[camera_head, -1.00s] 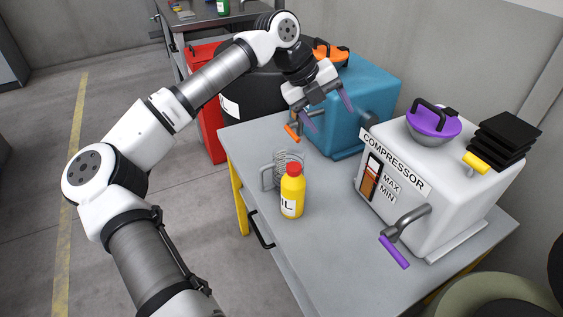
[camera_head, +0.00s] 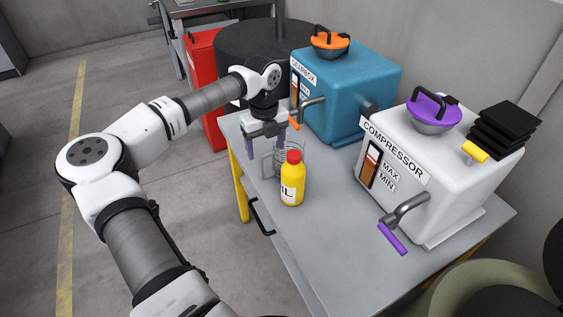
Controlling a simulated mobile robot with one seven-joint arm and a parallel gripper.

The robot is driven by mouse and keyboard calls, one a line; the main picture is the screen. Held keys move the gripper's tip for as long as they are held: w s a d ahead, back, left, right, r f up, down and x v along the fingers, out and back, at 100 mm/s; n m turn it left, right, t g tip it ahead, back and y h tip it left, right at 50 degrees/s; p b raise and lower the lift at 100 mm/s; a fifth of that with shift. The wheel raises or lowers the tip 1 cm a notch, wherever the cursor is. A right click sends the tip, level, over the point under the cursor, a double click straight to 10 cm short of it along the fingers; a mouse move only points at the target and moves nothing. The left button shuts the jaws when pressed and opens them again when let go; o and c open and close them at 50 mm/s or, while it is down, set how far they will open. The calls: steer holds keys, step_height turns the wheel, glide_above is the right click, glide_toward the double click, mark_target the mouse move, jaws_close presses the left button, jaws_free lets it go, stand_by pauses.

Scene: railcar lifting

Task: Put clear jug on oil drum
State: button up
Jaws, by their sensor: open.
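The clear jug (camera_head: 299,150) stands on the grey workbench, partly hidden behind a yellow bottle with a red cap (camera_head: 292,185). Its handle shows on its left side, and grey ribbed lines show in or through it. My gripper (camera_head: 265,152) is open and points down at the jug's left side, with one purple finger left of the handle and the other close to the jug's rim. I cannot tell whether they touch. The black oil drum (camera_head: 236,42) stands on the floor behind the bench, its top partly in view.
The blue gearbox (camera_head: 355,85) with a grey crank stands right behind the jug. The white compressor (camera_head: 455,165) with a purple-handled crank is to the right. A red cabinet (camera_head: 201,62) stands left of the drum. The bench front (camera_head: 320,250) is clear.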

mark_target(265, 153)
step_height(265, 153, down, 5)
steer(key=shift+p, duration=0.7)
steer(key=shift+a, duration=0.1)
steer(key=c, duration=1.3)
steer(key=shift+o, duration=0.2)
steer(key=shift+a+r, duration=0.1)
